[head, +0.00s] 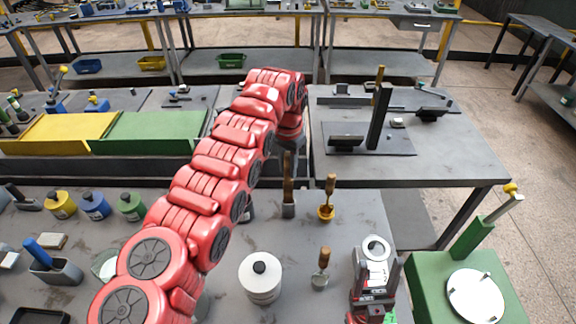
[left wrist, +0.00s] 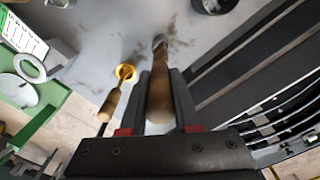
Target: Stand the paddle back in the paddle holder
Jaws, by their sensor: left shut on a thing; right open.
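My left gripper (left wrist: 160,74) is shut on the wooden handle of the paddle (left wrist: 160,92), whose grey lower end points down towards the bench. In the head view the paddle (head: 288,178) hangs below the end of my red left arm, its grey end low at the bench; I cannot tell if it touches. The gripper's jaws are mostly hidden there. To its right a yellow cup (head: 326,213) holds another wooden-handled tool (head: 330,188); the cup also shows in the left wrist view (left wrist: 126,71). I cannot tell which thing is the paddle holder.
A wooden-handled metal tool (head: 322,268) and a white round canister (head: 260,280) stand in front. A green box (head: 440,285) with a white disc is at the right. Coloured jars (head: 95,206) stand at the left. A dark post (head: 378,115) rises on the rear bench.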

